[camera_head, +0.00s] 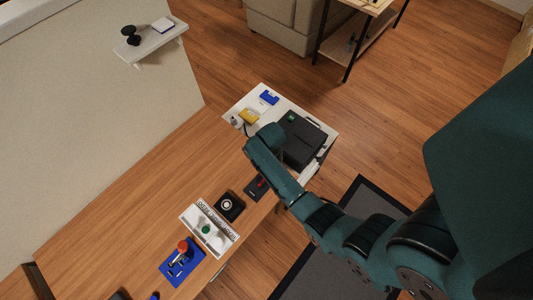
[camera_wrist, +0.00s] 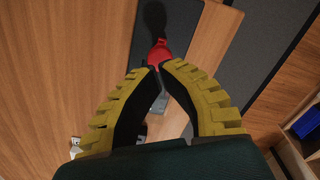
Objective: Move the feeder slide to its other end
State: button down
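A dark plate (camera_head: 253,190) with a red handle (camera_head: 261,183) lies near the right edge of the wooden bench; I take it to be the feeder slide. In the wrist view the red handle (camera_wrist: 159,52) stands just beyond my fingertips, on the dark plate (camera_wrist: 188,28). My gripper (camera_wrist: 157,68) has yellow-ribbed fingers drawn in until the tips almost meet. Contact between tips and handle is unclear. In the head view my arm hides the gripper. The plate's far part and the slide's end positions are too small to make out.
A blue base with a red-topped lever (camera_head: 182,252) is nearer. A black case (camera_head: 301,141) stands on a white table (camera_head: 236,108) beyond. Open floor lies right.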

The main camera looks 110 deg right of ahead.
jog(key=shift+f+b, duration=0.7)
jog(key=shift+f, duration=0.45)
dwell(0.7)
jog(key=shift+s+d, duration=0.1)
jog(key=shift+s, duration=0.15)
jog(key=shift+s+d, duration=0.3)
jog(key=shift+s, duration=0.1)
jog(key=shift+s+d+r+b, duration=0.15)
jog(key=shift+s+d, duration=0.2)
jog(key=shift+s, duration=0.2)
jog(key=shift+s+d+f+b, duration=0.15)
jog(key=shift+s+d, duration=0.15)
jog(key=shift+s, duration=0.25)
jog(key=shift+s+d+r+b, duration=0.15)
jog(key=shift+s+d, duration=0.2)
jog(key=shift+s, duration=0.2)
dwell(0.5)
notch_tip(320, 180, up, 7)
jog(key=p, duration=0.7)
dwell(0.5)
